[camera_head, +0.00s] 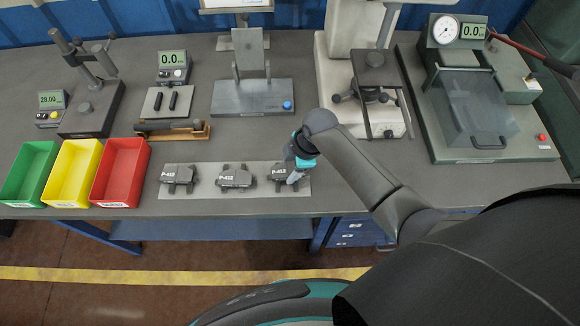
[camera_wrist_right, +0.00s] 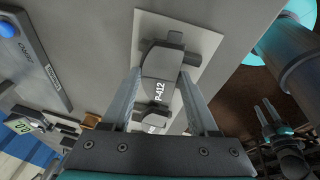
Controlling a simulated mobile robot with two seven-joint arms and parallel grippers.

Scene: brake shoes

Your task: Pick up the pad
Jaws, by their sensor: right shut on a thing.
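Three dark grey brake pads marked P-412 lie in a row on a light grey mat (camera_head: 208,191): the left pad (camera_head: 178,176), the middle pad (camera_head: 234,178) and the right pad (camera_head: 281,174). My right gripper (camera_head: 291,177) reaches down at the right pad and partly covers it. In the right wrist view, its two fingers (camera_wrist_right: 160,82) are shut on the sides of that pad (camera_wrist_right: 161,66). The pad still appears at mat level; I cannot tell any gap under it. My left gripper is not in the head view.
Green (camera_head: 30,173), yellow (camera_head: 73,173) and red (camera_head: 121,172) bins stand left of the mat. Gauges and a grey test stand (camera_head: 252,97) line the back. A press with a clear guard (camera_head: 478,108) stands at right. The bench's front edge is close below the mat.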

